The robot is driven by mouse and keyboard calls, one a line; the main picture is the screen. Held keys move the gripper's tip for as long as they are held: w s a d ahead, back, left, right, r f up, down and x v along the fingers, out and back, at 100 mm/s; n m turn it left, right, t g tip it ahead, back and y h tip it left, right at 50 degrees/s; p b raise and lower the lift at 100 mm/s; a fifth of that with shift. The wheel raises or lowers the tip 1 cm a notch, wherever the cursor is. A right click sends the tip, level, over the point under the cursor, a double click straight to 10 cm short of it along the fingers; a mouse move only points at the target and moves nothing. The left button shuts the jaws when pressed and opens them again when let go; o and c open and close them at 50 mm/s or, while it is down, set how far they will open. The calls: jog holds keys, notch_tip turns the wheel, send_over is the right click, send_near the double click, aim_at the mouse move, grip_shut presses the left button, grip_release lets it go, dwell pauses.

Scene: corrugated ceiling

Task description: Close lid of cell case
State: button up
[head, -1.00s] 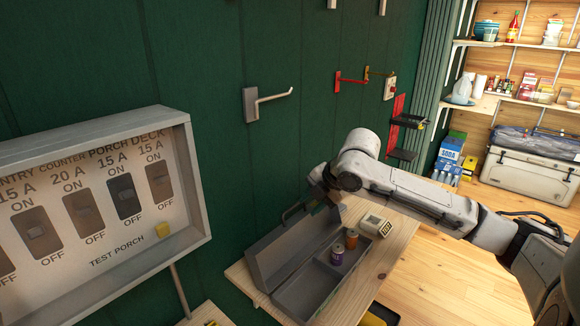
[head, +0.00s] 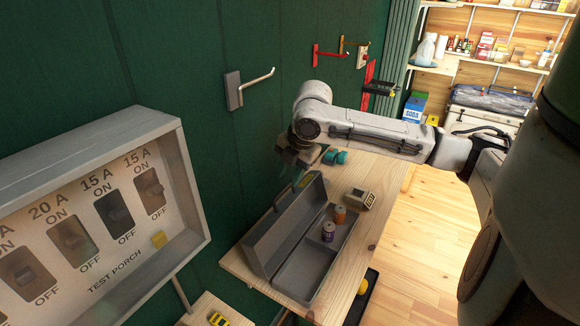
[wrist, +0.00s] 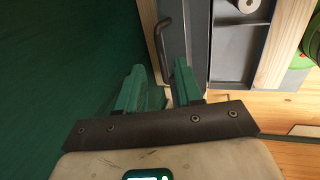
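The grey cell case (head: 312,274) sits on a wooden shelf. Its lid (head: 272,232) stands open on the wall side. An orange cell (head: 340,214) and a purple cell (head: 328,231) stand in the case's right compartment. My gripper (head: 296,176) is at the far end of the lid, close to the green wall. In the wrist view, its green fingers (wrist: 158,88) are spread with nothing clearly between them. The lid (wrist: 178,25) and its dark handle (wrist: 160,45) show just beyond the fingertips. I cannot tell whether the fingers touch the lid.
A small beige meter (head: 359,199) stands right of the case, and teal round items (head: 335,156) lie behind it. The green wall (wrist: 60,80) is close on the gripper's left. A breaker panel (head: 100,215) is at left.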

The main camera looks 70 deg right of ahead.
jog(key=shift+v, duration=1)
jog(key=shift+s, duration=0.1)
